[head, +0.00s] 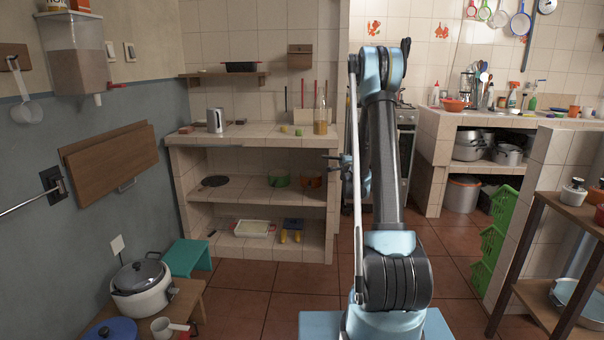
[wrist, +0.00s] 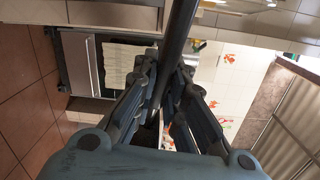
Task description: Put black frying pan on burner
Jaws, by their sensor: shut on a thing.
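In the wrist view, my gripper (wrist: 167,80) is shut on a dark handle-like bar (wrist: 180,30). The bar runs up out of that view; whether it belongs to the black frying pan cannot be told. In the head view, my gripper (head: 342,160) is small beside my arm, in front of the shelves, and what it holds is not clear there. A flat round black thing, like a pan or lid (head: 214,181), lies on the middle shelf at the left. The stove (head: 406,135) stands behind my arm. Its top is mostly hidden, and no burner can be made out.
Green crates (head: 491,242) and a wooden rack (head: 545,225) bound the right. Open floor (head: 290,300) lies ahead.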

